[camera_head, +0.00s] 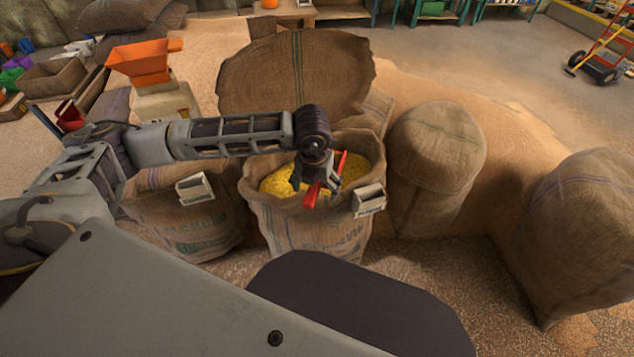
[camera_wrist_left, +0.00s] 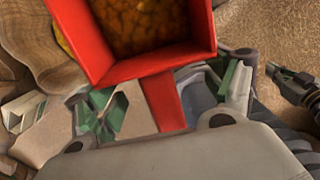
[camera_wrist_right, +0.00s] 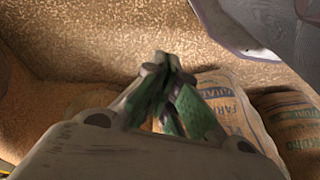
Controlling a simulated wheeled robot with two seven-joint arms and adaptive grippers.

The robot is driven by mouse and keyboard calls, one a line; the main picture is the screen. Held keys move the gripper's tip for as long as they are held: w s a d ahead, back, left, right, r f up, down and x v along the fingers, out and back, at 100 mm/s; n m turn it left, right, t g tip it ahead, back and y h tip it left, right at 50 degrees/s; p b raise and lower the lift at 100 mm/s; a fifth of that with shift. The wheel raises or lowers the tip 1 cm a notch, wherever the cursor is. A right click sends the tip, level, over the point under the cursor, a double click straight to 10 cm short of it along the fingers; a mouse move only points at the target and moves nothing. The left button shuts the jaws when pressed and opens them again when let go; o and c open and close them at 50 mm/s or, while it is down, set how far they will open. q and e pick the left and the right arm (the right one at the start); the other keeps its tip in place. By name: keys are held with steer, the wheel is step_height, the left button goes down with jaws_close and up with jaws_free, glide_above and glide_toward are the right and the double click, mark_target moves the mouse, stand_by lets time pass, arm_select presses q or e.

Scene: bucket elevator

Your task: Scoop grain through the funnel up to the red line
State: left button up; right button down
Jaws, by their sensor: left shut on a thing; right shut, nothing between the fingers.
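My left gripper (camera_head: 318,178) is shut on a red scoop (camera_head: 312,192) over an open burlap sack (camera_head: 312,232). Yellow grain (camera_head: 277,181) shows inside the sack. In the left wrist view, the scoop (camera_wrist_left: 160,65) is large, with dark orange-brown grain (camera_wrist_left: 145,22) in its bowl, and its handle (camera_wrist_left: 165,100) lies between the fingers. An orange funnel (camera_head: 140,62) sits on a pale container (camera_head: 165,102) at the left. I cannot make out a red line. My right gripper (camera_wrist_right: 168,90) is shut and empty, above the floor near sacks.
A second sack (camera_head: 195,222) with a white tag stands to the left. Full sacks (camera_head: 437,150) and (camera_head: 580,235) stand to the right. A large burlap sack piece (camera_head: 297,75) rises behind the grain sack. A hand truck (camera_head: 603,50) is at the far right.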

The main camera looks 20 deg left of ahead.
arm_select(q)
steer(key=shift+s+d+f+n+g+y+b, duration=0.1)
steer(key=shift+s+f+n+y+b, duration=0.1)
steer(key=shift+s+f+n+b, duration=1.05)
steer(key=shift+s+d+f+n+g+y+b, duration=0.15)
steer(key=shift+f+n+b, duration=0.6)
steer(key=shift+n, duration=1.2)
steer(key=shift+s+f+n+g+y+b, duration=0.1)
steer(key=shift+s+f+n+y+b, duration=0.15)
steer(key=shift+s+f+n+b, duration=1)
arm_select(e)
steer(key=w+v, duration=0.1)
steer(key=v, duration=0.4)
steer(key=shift+w+a+r+y, duration=0.15)
steer(key=shift+a+r+y, duration=0.15)
steer(key=shift+a+r, duration=0.25)
arm_select(q)
steer(key=shift+w+r+n+p, duration=0.3)
steer(key=shift+w+n, duration=0.05)
steer(key=shift+w, duration=0.2)
steer(key=shift+w+a+r+h+p, duration=0.1)
steer(key=shift+a+r+h+p, duration=0.1)
steer(key=shift+r+h+p, duration=0.3)
arm_select(e)
steer(key=shift+d+f, duration=0.15)
steer(key=shift+f, duration=0.25)
